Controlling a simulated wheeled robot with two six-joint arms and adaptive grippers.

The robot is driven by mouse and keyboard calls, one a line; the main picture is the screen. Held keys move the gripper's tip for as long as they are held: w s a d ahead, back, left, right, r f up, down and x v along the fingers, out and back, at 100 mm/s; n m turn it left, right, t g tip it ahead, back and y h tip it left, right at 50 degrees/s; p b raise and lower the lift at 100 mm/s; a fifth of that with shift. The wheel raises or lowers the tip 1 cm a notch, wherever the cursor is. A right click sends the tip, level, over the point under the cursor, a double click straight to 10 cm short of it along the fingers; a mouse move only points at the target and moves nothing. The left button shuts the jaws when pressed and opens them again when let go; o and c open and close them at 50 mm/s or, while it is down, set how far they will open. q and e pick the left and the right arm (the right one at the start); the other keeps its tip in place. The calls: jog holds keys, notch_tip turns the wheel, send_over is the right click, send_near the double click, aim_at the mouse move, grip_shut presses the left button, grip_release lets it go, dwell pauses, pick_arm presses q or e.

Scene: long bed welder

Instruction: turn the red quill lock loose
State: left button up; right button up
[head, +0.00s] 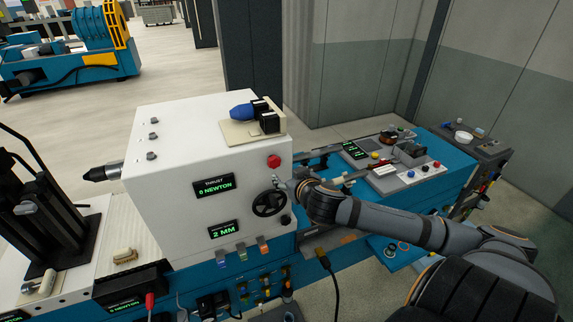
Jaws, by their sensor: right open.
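A white machine box (165,210) stands in the middle, with displays reading "0 NEWTON" and "2 MM". A round red knob (273,161) sits at the upper right of its front. It is the red part nearest my gripper; I cannot tell for sure whether it is the quill lock. A black handwheel (269,203) is lower on the same face. My right gripper (282,184) is open, beside the face, just below the red knob and above the handwheel. Its fingertips are small and partly unclear; I see no grip on anything. My left gripper is not in view.
A small red-handled part (149,300) is at the lower left. Colored tabs (242,254) line the box's lower edge. A control panel (400,176) with buttons stands on the blue bed at right. A blue-handled object (241,111) lies on the box top.

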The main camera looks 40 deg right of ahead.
aim_at(275, 164)
jog(key=w, duration=0.2)
jog(key=w+f, duration=0.1)
jog(key=w, duration=0.5)
jog(key=shift+d+f, duration=0.15)
jog(key=shift+d, duration=0.25)
jog(key=shift+w+f, duration=0.3)
jog(key=shift+w, duration=0.05)
jog(key=shift+c, duration=0.2)
jog(key=shift+t, duration=0.3)
jog(key=c, duration=1.2)
